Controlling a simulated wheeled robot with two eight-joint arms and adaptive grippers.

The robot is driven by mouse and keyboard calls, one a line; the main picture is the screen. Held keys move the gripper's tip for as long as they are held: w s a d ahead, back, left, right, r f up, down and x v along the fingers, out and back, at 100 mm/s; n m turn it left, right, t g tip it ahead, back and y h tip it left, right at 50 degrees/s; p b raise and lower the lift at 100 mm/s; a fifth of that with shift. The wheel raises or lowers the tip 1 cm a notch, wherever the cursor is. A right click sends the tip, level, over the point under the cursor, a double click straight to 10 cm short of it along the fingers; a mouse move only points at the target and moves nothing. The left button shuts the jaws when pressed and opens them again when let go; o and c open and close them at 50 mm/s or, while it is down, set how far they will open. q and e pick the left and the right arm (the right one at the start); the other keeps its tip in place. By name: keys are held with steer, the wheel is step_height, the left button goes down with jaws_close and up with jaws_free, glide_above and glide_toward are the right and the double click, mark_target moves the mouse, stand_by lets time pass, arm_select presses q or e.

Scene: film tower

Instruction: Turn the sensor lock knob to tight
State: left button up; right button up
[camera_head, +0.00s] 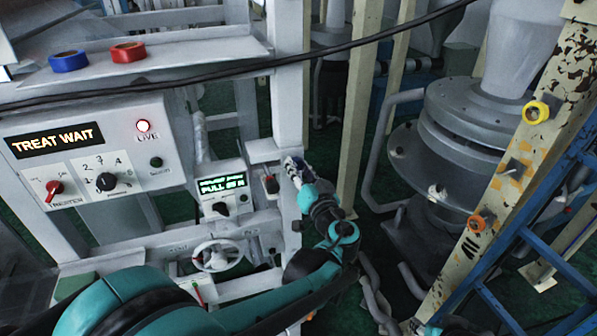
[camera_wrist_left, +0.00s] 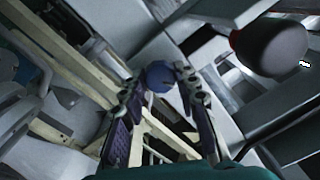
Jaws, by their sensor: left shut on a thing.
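My left gripper (camera_head: 293,172) is at the upright light grey post, its arm reaching in from below. In the left wrist view its two fingers (camera_wrist_left: 160,92) are closed around a small round blue knob (camera_wrist_left: 158,75), which fits the sensor lock knob. The fingers hide its sides, and I see no tight mark or pointer on it. In the head view the gripper mostly hides this knob. My right gripper is not in view.
A black knob with a red base (camera_head: 271,185) sits just left of the gripper; it looms close in the left wrist view (camera_wrist_left: 270,45). A small display (camera_head: 222,184) reads "PULL" with a number. The control box (camera_head: 90,145) shows "TREAT WAIT". A handwheel (camera_head: 217,256) is below.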

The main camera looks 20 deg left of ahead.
arm_select(q)
steer(key=m+b, duration=0.1)
steer(key=m, duration=0.2)
steer(key=shift+f+m, duration=0.1)
steer(key=shift+m, duration=0.3)
steer(key=m+b, duration=0.1)
steer(key=m, duration=0.2)
steer(key=shift+m+b, duration=0.3)
steer(key=shift+m, duration=0.1)
steer(key=m+b, duration=0.1)
steer(key=m, duration=0.2)
steer(key=shift+m, duration=1.9)
steer(key=shift+b, duration=0.3)
steer(key=o, duration=1.2)
steer(key=shift+c, duration=0.2)
steer(key=v, duration=1.2)
